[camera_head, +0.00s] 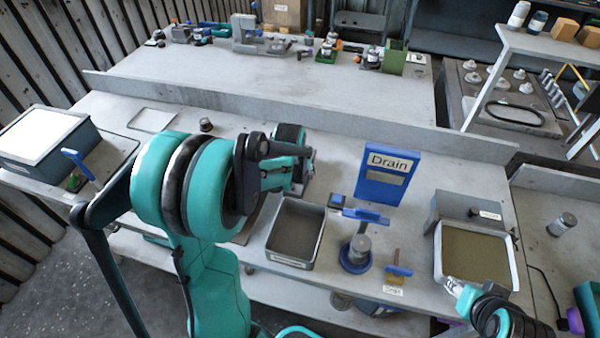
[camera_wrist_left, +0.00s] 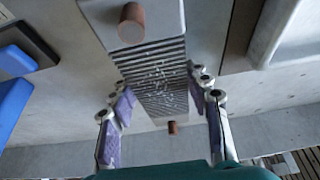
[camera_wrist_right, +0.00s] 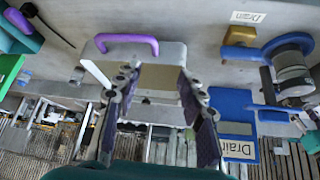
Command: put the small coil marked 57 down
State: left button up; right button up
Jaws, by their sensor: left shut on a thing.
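A ribbed grey metal block with copper stubs, which looks like the coil (camera_wrist_left: 165,88), lies between the fingers of my left gripper (camera_wrist_left: 160,85) in the left wrist view. The gripper is shut on it, over the grey bench. No mark 57 can be read on it. My right gripper (camera_wrist_right: 158,80) is open and empty in the right wrist view, facing a tray with a purple handle (camera_wrist_right: 127,42). In the head view it is at the lower right (camera_head: 457,288).
A blue Drain sign (camera_head: 388,176) stands mid-bench, near an empty grey bin (camera_head: 270,243) and a blue round fixture holding a metal cylinder (camera_head: 356,250). A shallow tray (camera_head: 440,272) is at the right. A grey ledge (camera_head: 330,122) runs along the back.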

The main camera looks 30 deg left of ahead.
pick_arm(q)
jog(key=shift+r, duration=0.1)
jog(key=shift+f, duration=0.2)
jog(key=o, duration=1.5)
jog(key=shift+o, duration=0.2)
jog(key=shift+r, duration=0.1)
